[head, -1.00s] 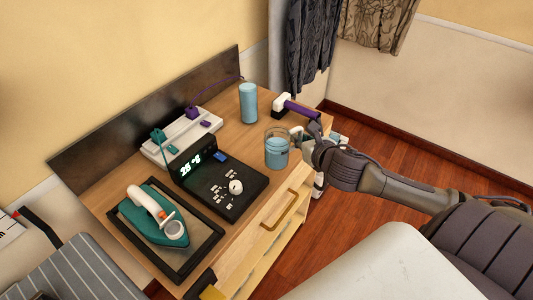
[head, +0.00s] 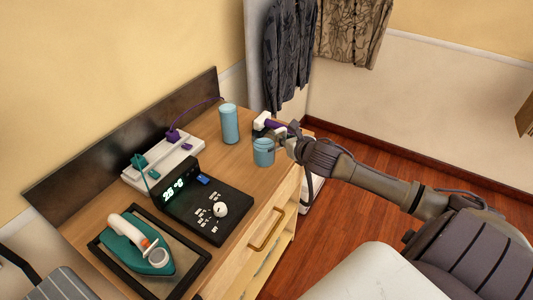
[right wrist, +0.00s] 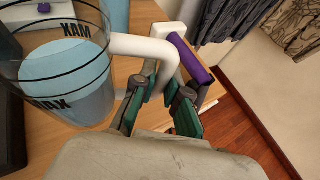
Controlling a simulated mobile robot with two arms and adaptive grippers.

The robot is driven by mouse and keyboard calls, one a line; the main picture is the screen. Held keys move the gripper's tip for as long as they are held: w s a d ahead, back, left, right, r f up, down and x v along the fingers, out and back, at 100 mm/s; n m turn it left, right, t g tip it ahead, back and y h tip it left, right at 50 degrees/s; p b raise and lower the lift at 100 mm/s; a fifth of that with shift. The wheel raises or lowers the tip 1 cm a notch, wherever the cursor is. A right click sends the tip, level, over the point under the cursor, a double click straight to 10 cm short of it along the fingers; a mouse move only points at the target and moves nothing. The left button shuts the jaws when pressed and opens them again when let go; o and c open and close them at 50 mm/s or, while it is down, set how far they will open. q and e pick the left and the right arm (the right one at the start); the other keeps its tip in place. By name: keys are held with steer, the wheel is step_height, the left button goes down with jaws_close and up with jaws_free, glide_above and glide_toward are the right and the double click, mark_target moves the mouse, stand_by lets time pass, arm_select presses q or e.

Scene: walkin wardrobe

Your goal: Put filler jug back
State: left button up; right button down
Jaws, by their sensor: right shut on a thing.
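The filler jug (head: 264,157) is a clear cup with bluish water and black MAX marks, and it shows large at the left of the right wrist view (right wrist: 65,75). My right gripper (head: 289,146) is shut on its white handle (right wrist: 140,46), with teal finger pads on both sides (right wrist: 160,98). The jug is upright over the dresser top near its right end. I cannot tell whether its base touches the wood. My left gripper is not in view.
A blue cylinder (head: 229,124) stands behind the jug. A purple-handled white tool (right wrist: 192,60) lies just beyond my right gripper. A black control panel (head: 210,207), a teal iron (head: 137,246) and a white power strip (head: 165,163) fill the left. Bare wood (head: 231,162) lies left of the jug.

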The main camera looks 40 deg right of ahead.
steer(key=w+a+f, duration=0.1)
steer(key=w, duration=0.1)
steer(key=w+a+f, duration=0.2)
steer(key=shift+w+a, duration=0.1)
steer(key=shift+a, duration=0.15)
steer(key=shift+f+p, duration=0.45)
steer(key=shift+f, duration=1.6)
steer(key=c, duration=1.7)
jaws_free()
steer(key=shift+f, duration=0.15)
steer(key=o, duration=0.5)
steer(key=shift+r, duration=0.2)
